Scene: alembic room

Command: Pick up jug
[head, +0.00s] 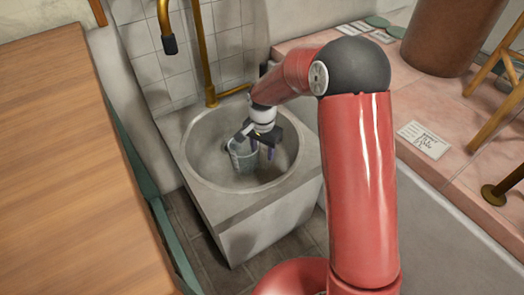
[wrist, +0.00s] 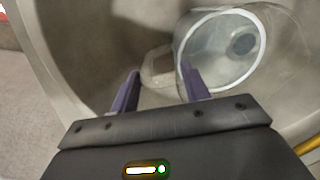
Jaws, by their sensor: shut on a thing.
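The jug (head: 243,160) is a clear, glassy vessel inside the round basin (head: 204,172) in the head view. In the wrist view the jug (wrist: 218,50) shows its pale round rim, with its handle (wrist: 157,66) on the left side. My gripper (head: 262,149) reaches down into the basin at the jug's right. In the wrist view my gripper's purple fingers (wrist: 160,70) stand on either side of the handle, shut on the jug there. The right finger overlaps the rim. I cannot tell whether the jug touches the basin floor.
The basin wall surrounds the jug closely. A brass pipe (head: 207,60) and a spout (head: 168,42) stand behind it. A wooden counter (head: 75,160) is at left. A pink tiled ledge (head: 440,110) at right carries a card (head: 424,139) and a brown cylinder (head: 450,35).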

